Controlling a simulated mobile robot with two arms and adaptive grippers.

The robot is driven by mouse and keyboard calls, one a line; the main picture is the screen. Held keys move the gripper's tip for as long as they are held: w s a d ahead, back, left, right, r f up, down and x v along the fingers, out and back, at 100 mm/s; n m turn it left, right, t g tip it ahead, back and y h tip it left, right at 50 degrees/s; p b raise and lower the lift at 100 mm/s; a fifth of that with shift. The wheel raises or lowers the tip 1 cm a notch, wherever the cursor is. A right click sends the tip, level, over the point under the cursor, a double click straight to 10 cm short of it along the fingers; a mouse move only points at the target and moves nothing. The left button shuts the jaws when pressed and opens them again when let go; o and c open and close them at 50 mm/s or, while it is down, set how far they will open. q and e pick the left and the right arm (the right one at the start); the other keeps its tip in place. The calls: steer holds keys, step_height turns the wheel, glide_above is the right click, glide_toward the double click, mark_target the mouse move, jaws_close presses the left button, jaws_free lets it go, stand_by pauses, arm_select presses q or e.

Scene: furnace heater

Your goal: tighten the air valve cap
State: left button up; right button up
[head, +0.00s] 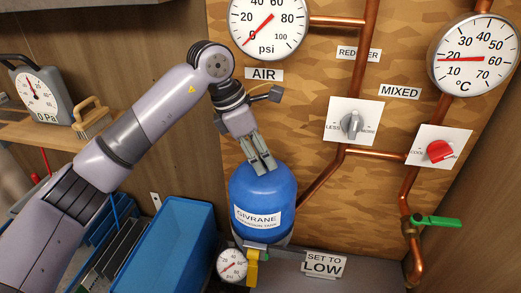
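I cannot make out an air valve cap; the fingertips cover that part of the tank top. My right gripper is not in view.
A small gauge (231,265) and a yellow valve handle (252,267) sit at the tank's foot. Copper pipes (364,60), a grey knob (351,124), a red knob (439,151) and a green lever (436,221) are to the right. A blue bin (165,250) stands lower left.

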arm_select(q)
steer(key=shift+s, duration=0.1)
jaws_close()
stand_by(0.8)
